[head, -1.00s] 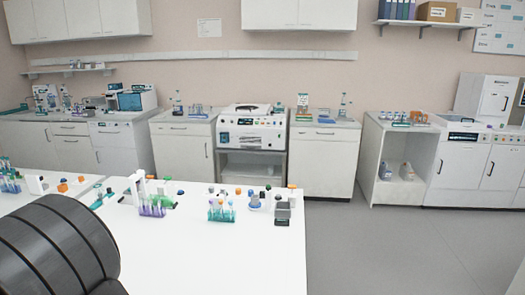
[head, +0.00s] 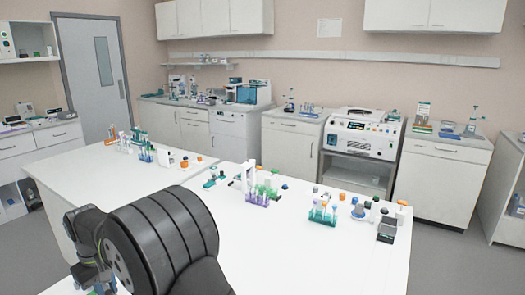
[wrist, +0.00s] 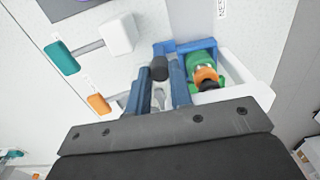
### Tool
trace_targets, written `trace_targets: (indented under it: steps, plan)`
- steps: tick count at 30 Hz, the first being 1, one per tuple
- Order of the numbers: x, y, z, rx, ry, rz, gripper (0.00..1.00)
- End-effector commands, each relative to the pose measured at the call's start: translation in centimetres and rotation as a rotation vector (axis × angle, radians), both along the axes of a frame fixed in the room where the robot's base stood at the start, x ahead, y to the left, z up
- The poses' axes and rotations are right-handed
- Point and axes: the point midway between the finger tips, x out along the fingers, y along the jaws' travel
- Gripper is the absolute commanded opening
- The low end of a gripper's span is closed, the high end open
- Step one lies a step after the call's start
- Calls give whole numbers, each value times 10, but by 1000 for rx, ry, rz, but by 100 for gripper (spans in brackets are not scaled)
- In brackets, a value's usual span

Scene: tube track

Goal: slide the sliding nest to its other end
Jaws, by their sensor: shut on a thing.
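In the wrist view, my gripper (wrist: 160,92) has its two dark blue fingers close around a black knob (wrist: 159,70) on a pale stem. Just right of the fingers is a blue bracket (wrist: 184,46), which looks like part of the sliding nest. A green ring with an orange and black piece (wrist: 205,72) sits in it, beside a white frame (wrist: 235,75). How the knob joins the bracket is hidden by the fingers. In the head view my dark arm covers the lower left, and I cannot make out the fingers or the nest there.
In the wrist view, a white block (wrist: 117,35) with a teal piece (wrist: 62,57) and an orange piece (wrist: 99,103) lie to the left. In the head view, tube racks and small parts stand along the back of the white table (head: 310,260); its front is clear.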

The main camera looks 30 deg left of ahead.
Motion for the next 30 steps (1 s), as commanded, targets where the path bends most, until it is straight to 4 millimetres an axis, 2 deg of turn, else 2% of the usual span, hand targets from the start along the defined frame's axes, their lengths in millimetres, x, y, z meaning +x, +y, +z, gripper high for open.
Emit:
trace_targets:
  steps: [2, 3, 5, 14, 30]
  plan:
    - [0, 4, 1, 2, 0, 0, 3]
    - [0, 5, 1, 2, 0, 0, 22]
    - [0, 4, 1, 2, 0, 0, 30]
    - [0, 4, 2, 1, 0, 0, 30]
    - [0, 4, 48, 1, 0, 0, 30]
